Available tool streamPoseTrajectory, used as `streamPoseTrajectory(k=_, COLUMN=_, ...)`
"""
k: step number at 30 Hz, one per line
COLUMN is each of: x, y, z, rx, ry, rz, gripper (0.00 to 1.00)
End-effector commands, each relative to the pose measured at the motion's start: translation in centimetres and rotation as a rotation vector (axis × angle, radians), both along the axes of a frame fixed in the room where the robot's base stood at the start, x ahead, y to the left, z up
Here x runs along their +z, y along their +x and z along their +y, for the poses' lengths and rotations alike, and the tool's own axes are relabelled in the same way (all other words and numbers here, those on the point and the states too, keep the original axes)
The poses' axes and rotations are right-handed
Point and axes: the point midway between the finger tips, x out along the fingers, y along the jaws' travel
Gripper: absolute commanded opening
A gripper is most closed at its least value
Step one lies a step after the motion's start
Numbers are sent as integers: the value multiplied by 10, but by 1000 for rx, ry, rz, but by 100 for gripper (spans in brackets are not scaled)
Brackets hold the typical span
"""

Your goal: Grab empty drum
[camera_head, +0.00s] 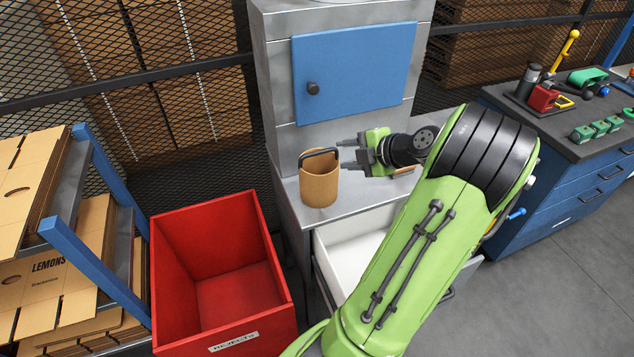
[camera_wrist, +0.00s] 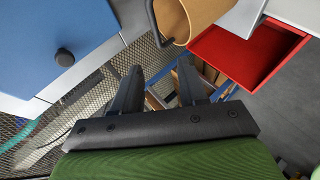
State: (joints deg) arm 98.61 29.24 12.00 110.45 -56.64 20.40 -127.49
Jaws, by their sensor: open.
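The drum (camera_head: 319,182) is a tan, open-topped cylinder with a black handle. It stands upright on the grey metal ledge of the machine in the head view. It also shows at the top of the wrist view (camera_wrist: 198,14), cut off by the frame edge. My gripper (camera_head: 350,154) is just right of the drum's upper part, its fingers pointing left toward it. In the wrist view the gripper (camera_wrist: 160,85) has its two fingers spread apart with nothing between them. I cannot tell whether a finger touches the drum.
A red rejects bin (camera_head: 222,270) stands on the floor at front left. The machine's blue door (camera_head: 354,70) is shut above the ledge. A white drawer (camera_head: 350,250) is open below. A blue workbench (camera_head: 570,170) with tools is at right; shelved cardboard (camera_head: 40,260) is at left.

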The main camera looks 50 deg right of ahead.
Motion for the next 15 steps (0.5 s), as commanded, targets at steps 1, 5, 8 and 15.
streamPoseTrajectory(k=1, x=-2, y=-5, z=-7, rx=-2, ry=-22, rz=-20, gripper=42)
streamPoseTrajectory(k=5, x=-9, y=8, z=-10, rx=6, ry=-37, rz=-30, gripper=42)
streamPoseTrajectory(k=8, x=-23, y=30, z=-11, rx=7, ry=-34, rz=-28, gripper=42)
streamPoseTrajectory(k=15, x=-50, y=76, z=-14, rx=5, ry=-34, rz=-26, gripper=42)
